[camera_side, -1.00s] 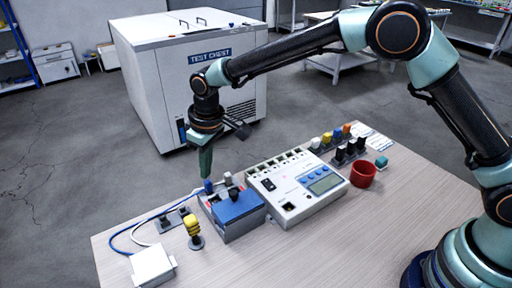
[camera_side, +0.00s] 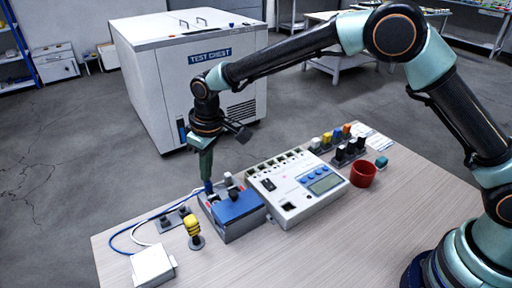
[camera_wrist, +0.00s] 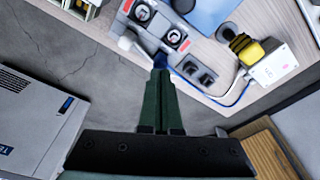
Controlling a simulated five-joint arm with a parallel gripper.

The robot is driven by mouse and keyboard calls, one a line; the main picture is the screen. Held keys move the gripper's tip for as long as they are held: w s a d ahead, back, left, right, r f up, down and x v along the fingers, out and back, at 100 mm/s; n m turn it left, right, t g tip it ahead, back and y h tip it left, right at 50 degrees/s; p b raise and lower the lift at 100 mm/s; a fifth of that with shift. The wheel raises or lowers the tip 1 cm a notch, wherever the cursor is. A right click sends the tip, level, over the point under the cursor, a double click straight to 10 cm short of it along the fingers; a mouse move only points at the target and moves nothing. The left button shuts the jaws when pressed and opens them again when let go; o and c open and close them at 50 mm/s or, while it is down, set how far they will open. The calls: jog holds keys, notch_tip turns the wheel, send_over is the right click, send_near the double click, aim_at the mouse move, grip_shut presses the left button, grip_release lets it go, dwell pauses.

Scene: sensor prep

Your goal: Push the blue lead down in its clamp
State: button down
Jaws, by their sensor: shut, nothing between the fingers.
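The blue lead's plug (camera_side: 208,187) stands upright at the far left end of the grey clamp block (camera_side: 219,230). In the wrist view the blue plug (camera_wrist: 160,60) shows just beyond my fingertips, and its blue cable (camera_wrist: 222,103) curves off to the right. My gripper (camera_side: 206,180) is shut and empty, pointing down, with its tips over the top of the blue plug. They appear to touch it, and the tips hide part of it. In the wrist view my gripper (camera_wrist: 161,72) shows as two closed green fingers.
A blue box part (camera_side: 238,206) sits on the block's near side. A white meter (camera_side: 298,188) is to the right. A yellow-handled tool (camera_side: 192,228), a white box (camera_side: 153,265) and a red cup (camera_side: 363,174) stand on the table.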

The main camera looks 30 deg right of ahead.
jog(key=shift+f, duration=0.6)
dwell(0.5)
jog(key=shift+r, duration=3.55)
